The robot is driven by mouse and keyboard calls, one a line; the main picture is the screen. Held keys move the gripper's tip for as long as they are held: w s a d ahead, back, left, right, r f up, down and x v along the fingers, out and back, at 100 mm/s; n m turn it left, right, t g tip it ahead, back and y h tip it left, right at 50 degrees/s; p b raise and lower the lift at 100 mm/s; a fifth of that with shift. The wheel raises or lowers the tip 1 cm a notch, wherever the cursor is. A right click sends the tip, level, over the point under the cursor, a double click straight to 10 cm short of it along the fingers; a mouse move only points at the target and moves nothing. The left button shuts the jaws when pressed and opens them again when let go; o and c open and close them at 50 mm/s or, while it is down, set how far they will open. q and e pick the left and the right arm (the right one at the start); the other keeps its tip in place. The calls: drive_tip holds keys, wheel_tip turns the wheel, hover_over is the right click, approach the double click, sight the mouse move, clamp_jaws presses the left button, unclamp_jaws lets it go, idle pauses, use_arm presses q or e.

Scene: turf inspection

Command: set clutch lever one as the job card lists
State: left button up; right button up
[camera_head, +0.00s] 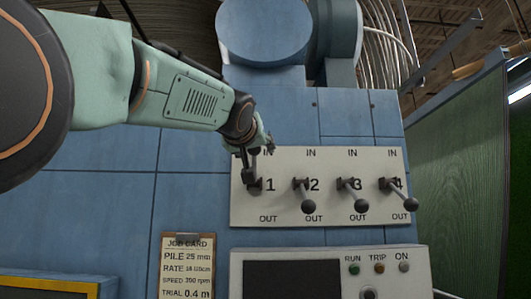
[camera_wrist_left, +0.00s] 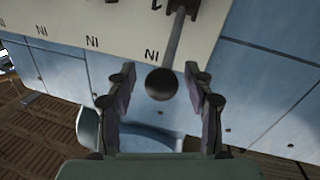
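Clutch lever one (camera_head: 254,168) is on the pale panel and points up toward IN. Its dark ball knob (camera_wrist_left: 162,84) is between the two fingertips of my left gripper in the left wrist view. There is a visible gap on each side of the knob, so the gripper (camera_head: 262,146) is open around it; it also shows in the left wrist view (camera_wrist_left: 160,88). The job card (camera_head: 187,265) shows PILE, RATE, SPEED and TRIAL lines; its lower part is cut off. My right gripper is not in view.
Levers two (camera_head: 304,193), three (camera_head: 354,193) and four (camera_head: 403,193) tilt down toward OUT, to the right of lever one. Below is a control box (camera_head: 408,264) with a dark screen and RUN, TRIP and ON lamps. Blue machine housing (camera_head: 190,200) surrounds the panel.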

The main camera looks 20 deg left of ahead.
use_arm(q)
drive_tip(key=shift+s+d+r, duration=0.15)
drive_tip(key=shift+s+r, duration=0.05)
drive_tip(key=shift+s, duration=0.15)
drive_tip(key=shift+c, duration=1.4)
drive_tip(key=shift+w+a+f, duration=0.15)
drive_tip(key=shift+w+a, duration=0.05)
drive_tip(key=shift+a, duration=0.1)
drive_tip(key=c, duration=0.3)
drive_tip(key=shift+w+f, duration=0.1)
drive_tip(key=shift+f, duration=0.05)
clamp_jaws()
drive_tip(key=shift+w+f, duration=0.1)
